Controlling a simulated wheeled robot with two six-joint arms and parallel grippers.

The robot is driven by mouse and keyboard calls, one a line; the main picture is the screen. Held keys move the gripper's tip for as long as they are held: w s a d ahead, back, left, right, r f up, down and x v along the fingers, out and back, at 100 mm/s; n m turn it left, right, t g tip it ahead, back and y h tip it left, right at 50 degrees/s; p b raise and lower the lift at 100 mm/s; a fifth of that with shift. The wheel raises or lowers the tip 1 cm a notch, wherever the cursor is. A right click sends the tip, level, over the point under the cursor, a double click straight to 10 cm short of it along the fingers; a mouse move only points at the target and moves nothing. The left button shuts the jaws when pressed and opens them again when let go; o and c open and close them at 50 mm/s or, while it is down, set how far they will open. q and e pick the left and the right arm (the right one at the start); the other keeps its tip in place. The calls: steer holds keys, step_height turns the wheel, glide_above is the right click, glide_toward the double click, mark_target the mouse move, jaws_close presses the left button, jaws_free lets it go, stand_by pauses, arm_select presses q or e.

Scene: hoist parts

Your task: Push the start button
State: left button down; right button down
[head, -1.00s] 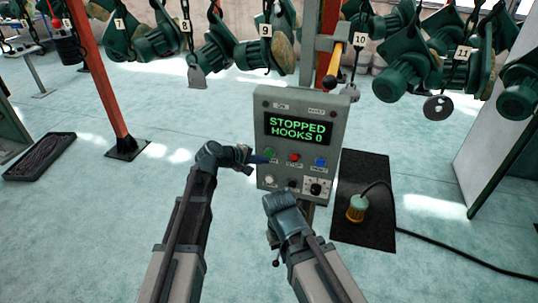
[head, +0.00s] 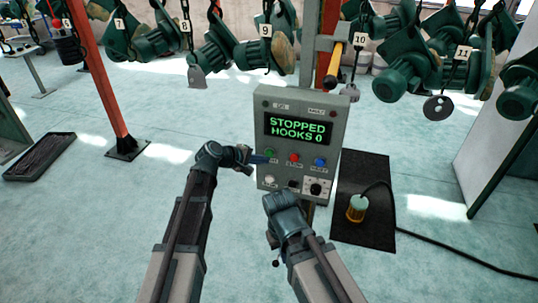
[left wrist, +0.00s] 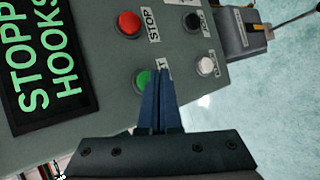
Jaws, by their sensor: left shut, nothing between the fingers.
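The grey control box (head: 338,150) stands in the middle of the head view. Its display (head: 298,129) reads "STOPPED HOOKS 0" in green. The green start button (head: 269,153) is on the box's left, below the display. In the left wrist view, the green button (left wrist: 143,80) is partly hidden by my blue fingers. My left gripper (head: 266,160) is shut and empty, its tips (left wrist: 158,74) right by the button's edge and label. I cannot tell whether they touch the box. My right gripper (head: 278,200) is low in front of the box; its fingers are not clear.
A red stop button (head: 294,157) and a blue button (head: 320,162) sit right of the green one. A white button (head: 269,180) and a selector (head: 316,188) are below. Hoists hang overhead. A pendant (head: 356,208) with a cable stands on a dark mat (head: 375,238).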

stand_by(0.7)
arm_select(q)
steer(key=shift+w+d, duration=0.15)
steer(key=shift+w, duration=0.25)
